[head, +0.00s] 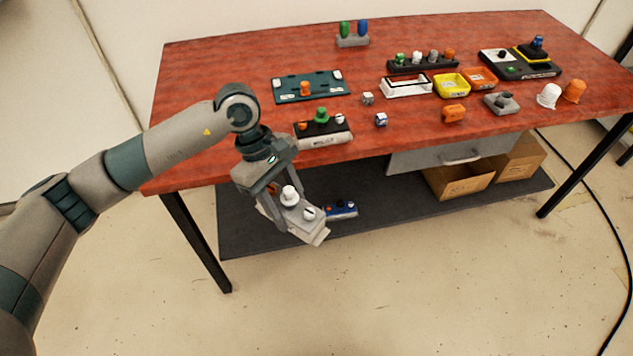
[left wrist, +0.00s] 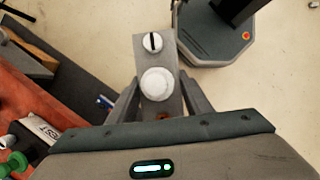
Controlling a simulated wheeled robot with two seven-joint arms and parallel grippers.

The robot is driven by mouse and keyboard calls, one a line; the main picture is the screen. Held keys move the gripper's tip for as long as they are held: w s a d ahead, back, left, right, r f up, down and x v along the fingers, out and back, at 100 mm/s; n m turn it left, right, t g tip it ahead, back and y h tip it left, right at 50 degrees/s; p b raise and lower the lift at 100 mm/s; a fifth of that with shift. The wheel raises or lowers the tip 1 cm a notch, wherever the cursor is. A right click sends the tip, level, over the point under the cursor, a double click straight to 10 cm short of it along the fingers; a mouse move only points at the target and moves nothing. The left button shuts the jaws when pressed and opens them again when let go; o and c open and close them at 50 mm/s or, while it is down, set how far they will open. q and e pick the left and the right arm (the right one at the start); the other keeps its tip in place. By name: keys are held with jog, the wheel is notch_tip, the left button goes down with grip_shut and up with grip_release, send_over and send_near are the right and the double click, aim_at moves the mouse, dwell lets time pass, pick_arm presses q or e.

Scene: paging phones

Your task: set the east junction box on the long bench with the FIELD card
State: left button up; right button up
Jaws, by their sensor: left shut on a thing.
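My left gripper (head: 292,207) is shut on a grey box (head: 312,232) and holds it in the air in front of the red bench (head: 225,75). The box has a white round knob and a white slotted dial on top; both also show on the box in the left wrist view (left wrist: 168,62). An orange part shows close to the jaws. The held box's name is not readable. Another box (head: 324,138) with a green knob stands at the bench's front edge; its label ends in "EST" in the left wrist view (left wrist: 38,131). I cannot make out a FIELD card.
A teal plate (head: 318,80), a black strip of knobs (head: 422,66), yellow (head: 451,85) and orange trays, and small parts stand on the bench. A blue item (head: 342,210) lies on the dark lower shelf (head: 385,215). Cardboard boxes (head: 459,181) sit under the drawer.

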pick_arm(q)
jog(key=s+a+f+m+y, duration=0.1)
jog(key=s+a+f+m, duration=0.1)
jog(key=a, duration=0.3)
jog(key=s+a+f+m+g+y, duration=0.1)
jog(key=s+a+f+m, duration=0.1)
jog(key=a+m, duration=0.3)
jog(key=s+a+f+m+y, duration=0.1)
jog(key=s+a+f+m, duration=0.1)
jog(key=a, duration=0.4)
jog(key=shift+s+f+m+g+y, duration=0.3)
jog(key=shift+s+m+g, duration=0.1)
jog(key=shift+s+m, duration=0.5)
